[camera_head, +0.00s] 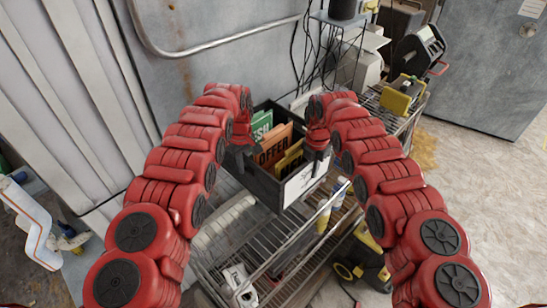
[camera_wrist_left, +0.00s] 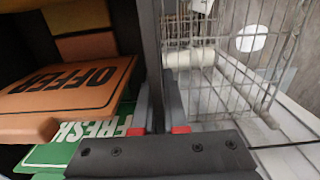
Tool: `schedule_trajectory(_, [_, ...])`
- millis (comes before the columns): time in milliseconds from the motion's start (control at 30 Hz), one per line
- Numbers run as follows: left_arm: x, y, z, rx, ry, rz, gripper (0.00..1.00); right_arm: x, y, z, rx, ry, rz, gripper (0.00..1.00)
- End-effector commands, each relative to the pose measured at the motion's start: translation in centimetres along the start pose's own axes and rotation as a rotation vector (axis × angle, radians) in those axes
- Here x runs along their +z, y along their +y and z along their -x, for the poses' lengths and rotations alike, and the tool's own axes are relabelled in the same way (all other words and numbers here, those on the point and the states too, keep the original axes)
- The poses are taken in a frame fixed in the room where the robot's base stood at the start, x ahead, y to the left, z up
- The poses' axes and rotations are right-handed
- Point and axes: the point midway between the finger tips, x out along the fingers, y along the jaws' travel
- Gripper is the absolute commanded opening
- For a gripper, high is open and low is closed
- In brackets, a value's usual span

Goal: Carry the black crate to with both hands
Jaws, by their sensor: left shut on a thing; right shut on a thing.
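The black crate (camera_head: 264,184) is in the middle of the head view, over a wire rack cart. It holds several signs: a green one (camera_head: 262,127), an orange "OFFER" one (camera_head: 273,146) and a yellow one (camera_head: 290,161). A white label is on its front side. My left gripper (camera_head: 241,150) is shut on the crate's left wall; the left wrist view shows its fingers (camera_wrist_left: 158,115) on either side of the black wall (camera_wrist_left: 151,50). My right gripper (camera_head: 318,158) is shut on the crate's right side, its fingertips partly hidden. I cannot tell whether the crate touches the cart.
The wire cart (camera_head: 270,250) has bottles (camera_head: 325,215) and boxes on its shelves. A yellow and black machine (camera_head: 362,258) stands beside it. A ribbed wall is at left, cables and equipment (camera_head: 415,50) behind. Concrete floor (camera_head: 480,180) at right is open.

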Motion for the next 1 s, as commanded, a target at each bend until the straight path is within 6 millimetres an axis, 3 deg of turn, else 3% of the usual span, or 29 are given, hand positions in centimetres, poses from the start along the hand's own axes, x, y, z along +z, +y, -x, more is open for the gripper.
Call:
schedule_trajectory(367, [0.0, 0.0, 0.6, -0.001, -0.001, 0.0, 0.0, 0.0, 0.1, 0.6, 0.001, -0.001, 0.001, 0.0])
schedule_trajectory(800, [0.0, 0.0, 4.7, 0.001, 0.001, -0.001, 0.0, 0.1, 0.1, 4.7, 0.003, -0.003, 0.0, 0.0])
schedule_trajectory(1000, [0.0, 0.0, 5.2, 0.001, 0.001, -0.001, 0.0, 0.1, 0.1, 5.3, 0.003, -0.003, 0.0, 0.0])
